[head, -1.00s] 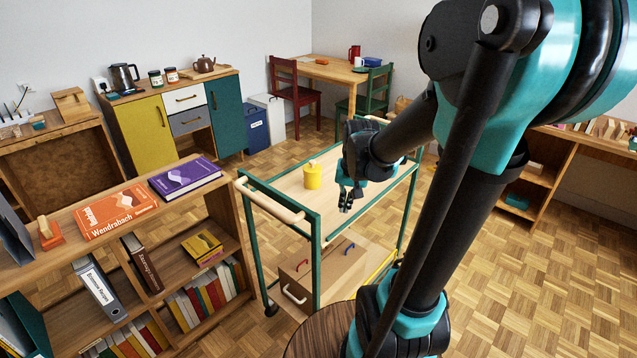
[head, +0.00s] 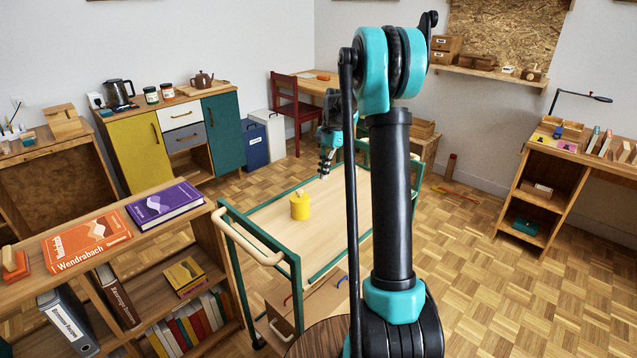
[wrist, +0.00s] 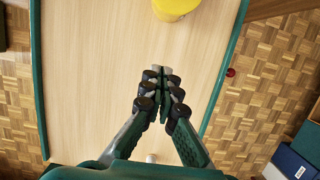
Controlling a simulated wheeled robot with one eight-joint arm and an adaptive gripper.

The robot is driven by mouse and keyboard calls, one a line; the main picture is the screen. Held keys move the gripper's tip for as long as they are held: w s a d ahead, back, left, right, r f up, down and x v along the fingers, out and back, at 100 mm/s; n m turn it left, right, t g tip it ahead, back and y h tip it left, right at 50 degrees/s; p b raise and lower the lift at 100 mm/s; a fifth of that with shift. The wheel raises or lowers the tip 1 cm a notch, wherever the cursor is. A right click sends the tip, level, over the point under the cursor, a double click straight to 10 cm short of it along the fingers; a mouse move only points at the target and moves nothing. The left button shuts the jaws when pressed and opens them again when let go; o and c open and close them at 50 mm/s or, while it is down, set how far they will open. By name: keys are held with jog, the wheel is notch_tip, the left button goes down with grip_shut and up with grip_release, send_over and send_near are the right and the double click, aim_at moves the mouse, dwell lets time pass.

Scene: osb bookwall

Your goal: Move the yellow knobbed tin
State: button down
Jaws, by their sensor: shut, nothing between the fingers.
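The yellow knobbed tin (head: 299,206) stands upright on the pale wooden top of the green-framed trolley (head: 318,222). In the wrist view the tin (wrist: 175,8) is at the top edge, partly cut off, beyond my fingertips. My gripper (head: 324,172) is above the trolley top, behind and to the right of the tin, apart from it. In the wrist view my gripper (wrist: 162,75) has its fingers together and empty, over bare trolley top.
A bookshelf with an orange book (head: 87,241) and a purple book (head: 163,205) on top stands left of the trolley. A red chair (head: 297,101) and table are behind. The trolley top around the tin is clear.

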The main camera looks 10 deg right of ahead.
aim_at(299, 213)
jog(key=x, duration=0.8)
jog(key=shift+a, duration=0.1)
jog(key=shift+s+a+f, duration=0.25)
jog(key=shift+s+a, duration=0.55)
jog(key=shift+a, duration=0.15)
jog(key=shift+s+a, duration=0.5)
jog(key=shift+a, duration=0.2)
jog(key=s+a, duration=0.3)
jog(key=a, duration=0.1)
jog(key=s+a, duration=0.2)
jog(key=a, duration=0.2)
jog(key=s+a, duration=0.3)
jog(key=shift+s+a, duration=0.3)
jog(key=shift+a, duration=0.1)
